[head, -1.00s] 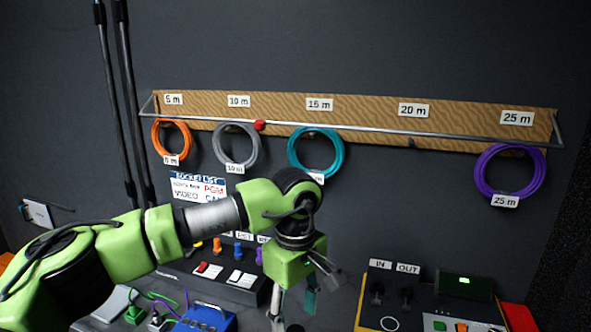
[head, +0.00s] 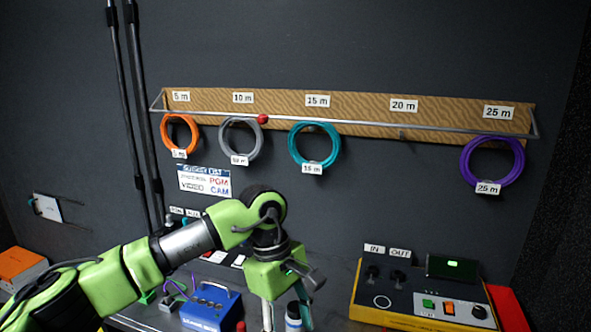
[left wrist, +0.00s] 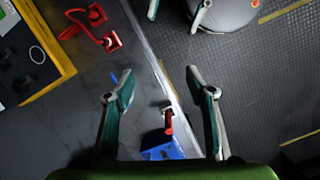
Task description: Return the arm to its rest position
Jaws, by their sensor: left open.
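My left arm (head: 185,244) comes in from the lower left in the head view, bent at the elbow, its wrist hanging downward. Its gripper (head: 287,308) points down over the worktop, partly cut off by the lower edge. In the left wrist view, the fingers of my left gripper (left wrist: 155,88) stand wide apart with nothing between them. Two similar grey and teal fingertips at the top edge of that view look like my right gripper (left wrist: 178,10). They stand apart, with nothing seen between them.
Orange (head: 164,133), grey (head: 223,140), teal (head: 293,143) and purple (head: 465,160) cable coils hang on the wall rail. A yellow-edged console (head: 405,307) stands right of the gripper, a blue box (head: 212,306) left. A blue-capped bottle (head: 293,322) is close by. The worktop edge (left wrist: 150,50) borders dark floor.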

